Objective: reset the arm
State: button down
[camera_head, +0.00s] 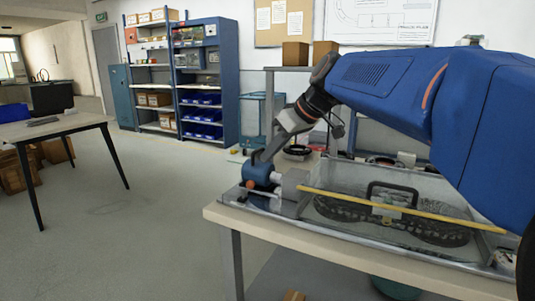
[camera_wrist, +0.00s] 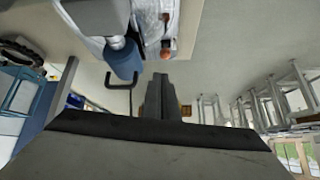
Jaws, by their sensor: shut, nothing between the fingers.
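My arm reaches in from the right in the head view, and my gripper (camera_head: 259,157) points down and left over the near left corner of the worktable (camera_head: 228,215). In the wrist view my gripper (camera_wrist: 165,82) has its two fingers together, with nothing between them. A blue cylinder (camera_head: 256,172) on the ring-track unit (camera_head: 340,228) is close to the fingertips in the head view. The cylinder also shows in the wrist view (camera_wrist: 123,60), left of the fingers and apart from them in the picture.
The unit has a clear cover, a black handle (camera_head: 392,190) and a yellow rod (camera_head: 400,208). A blue shelf (camera_head: 228,85) stands behind. Another table (camera_head: 60,124) is at the left, with free floor (camera_head: 140,215) between. Several stools (camera_wrist: 255,105) show in the wrist view.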

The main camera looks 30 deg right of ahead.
dwell(0.3)
jog(key=s+a+f+m+g+h, duration=0.1)
jog(key=s+a+f+m+h, duration=0.1)
jog(key=s+f, duration=0.8)
jog(key=s+a+f+m+g+h, duration=0.1)
jog(key=s+f+m+h, duration=0.1)
jog(key=s+f, duration=0.9)
notch_tip(320, 180, down, 3)
jog(key=shift+a+f+m, duration=0.1)
jog(key=shift+a+m, duration=0.3)
